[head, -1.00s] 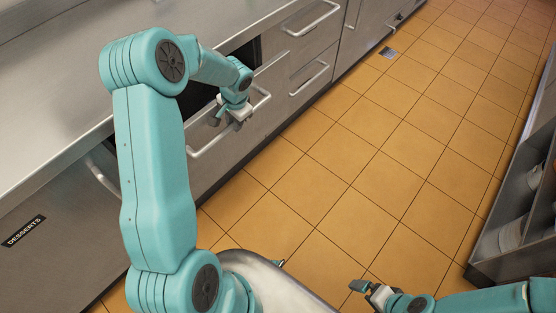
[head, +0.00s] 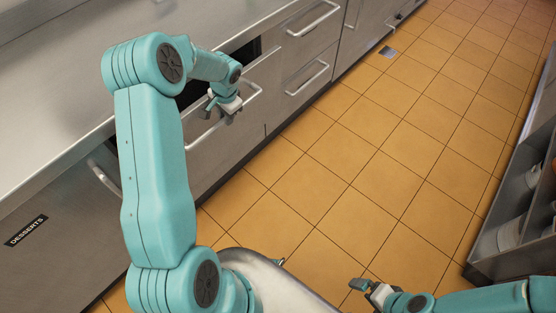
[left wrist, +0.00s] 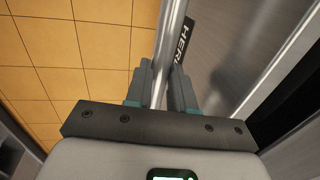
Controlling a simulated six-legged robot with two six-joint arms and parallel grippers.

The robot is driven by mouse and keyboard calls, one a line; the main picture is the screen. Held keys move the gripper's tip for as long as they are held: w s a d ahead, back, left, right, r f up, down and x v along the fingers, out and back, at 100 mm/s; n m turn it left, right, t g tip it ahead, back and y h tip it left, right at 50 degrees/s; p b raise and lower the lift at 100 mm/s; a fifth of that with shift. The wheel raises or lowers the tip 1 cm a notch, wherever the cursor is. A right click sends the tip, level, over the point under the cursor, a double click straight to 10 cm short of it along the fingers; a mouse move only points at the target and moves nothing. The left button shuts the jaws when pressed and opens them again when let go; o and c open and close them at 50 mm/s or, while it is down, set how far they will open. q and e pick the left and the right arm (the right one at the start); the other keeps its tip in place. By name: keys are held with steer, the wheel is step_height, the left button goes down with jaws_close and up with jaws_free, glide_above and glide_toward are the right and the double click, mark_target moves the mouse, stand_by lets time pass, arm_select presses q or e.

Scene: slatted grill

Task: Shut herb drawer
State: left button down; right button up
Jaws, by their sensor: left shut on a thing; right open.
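The herb drawer's grey steel front (head: 228,134) stands out from the counter, with a dark gap (head: 202,96) behind it. Its bar handle (head: 198,143) runs along the front. My left gripper (head: 222,114) is shut on this handle. In the left wrist view the bar (left wrist: 171,30) passes between the two fingers (left wrist: 160,88). A black label (left wrist: 185,45) starting "HER" is partly hidden behind the bar and a finger. My right gripper (head: 368,290) is open and empty above the floor at the lower right, away from the drawer.
The steel counter (head: 50,90) runs above the drawers. A drawer labelled "DESSERTS" (head: 26,231) is at lower left. More handled drawers (head: 306,78) stand beyond. A shelf unit with pots (head: 500,240) is at right. The orange tiled floor (head: 370,150) between is clear.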

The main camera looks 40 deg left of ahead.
mark_target(207, 101)
arm_select(q)
steer(key=shift+w+a, duration=0.1)
steer(key=shift+a, duration=0.3)
steer(key=shift+w+a+p, duration=0.15)
steer(key=shift+a+p, duration=0.25)
steer(key=shift+a, duration=1.6)
steer(key=shift+w+a, duration=0.15)
steer(key=shift+a, duration=1.85)
